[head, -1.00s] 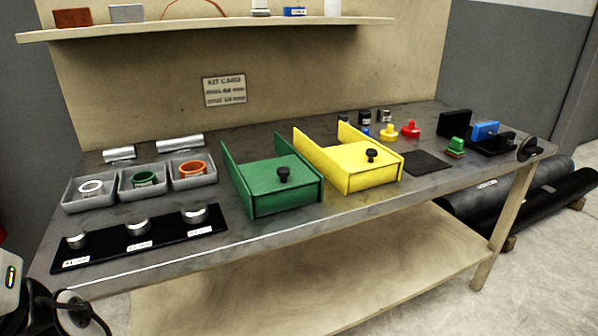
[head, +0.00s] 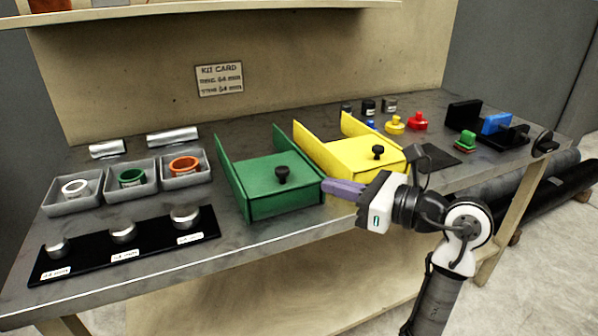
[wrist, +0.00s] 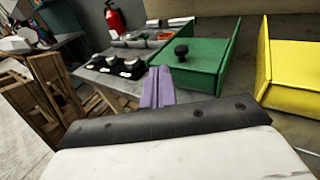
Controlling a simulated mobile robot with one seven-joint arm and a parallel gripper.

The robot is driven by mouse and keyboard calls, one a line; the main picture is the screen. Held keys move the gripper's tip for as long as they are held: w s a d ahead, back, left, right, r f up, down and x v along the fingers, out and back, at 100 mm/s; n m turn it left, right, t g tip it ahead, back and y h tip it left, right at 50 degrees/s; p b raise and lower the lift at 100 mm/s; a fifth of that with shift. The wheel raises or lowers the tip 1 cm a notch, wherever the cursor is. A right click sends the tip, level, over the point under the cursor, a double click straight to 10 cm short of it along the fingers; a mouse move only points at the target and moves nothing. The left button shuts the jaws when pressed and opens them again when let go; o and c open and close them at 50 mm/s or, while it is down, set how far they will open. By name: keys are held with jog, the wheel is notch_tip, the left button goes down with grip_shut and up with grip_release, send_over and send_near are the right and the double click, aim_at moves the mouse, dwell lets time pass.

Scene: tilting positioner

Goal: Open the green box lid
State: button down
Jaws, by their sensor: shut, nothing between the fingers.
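The green box (head: 285,203) stands on the grey workbench, left of the yellow box. Its green lid (head: 262,171) lies flat across the top between raised side walls, with a black knob (head: 282,174) near the front. My gripper (head: 327,186) has purple fingers closed together, empty, pointing left near the green box's front right corner. It looks apart from the knob. In the wrist view, the shut fingers (wrist: 158,88) point toward the green box (wrist: 200,62), and the black knob (wrist: 181,51) shows beyond them to the right.
The yellow box (head: 362,158), with its own black knob (head: 378,152), stands close on the right, partly behind my gripper. Grey trays with rings (head: 130,180) and a black plate with silver knobs (head: 128,245) lie to the left. A shelf (head: 190,12) runs above.

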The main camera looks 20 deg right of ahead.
aim_at(288, 173)
jog(key=s+d+f+m+h, duration=0.1)
jog(key=d+h, duration=0.1)
jog(key=d, duration=0.2)
jog(key=p+x, duration=0.3)
jog(key=x, duration=1)
jog(key=shift+w+a+f, duration=0.1)
jog(key=shift+w+a, duration=0.15)
jog(key=shift+a, duration=0.1)
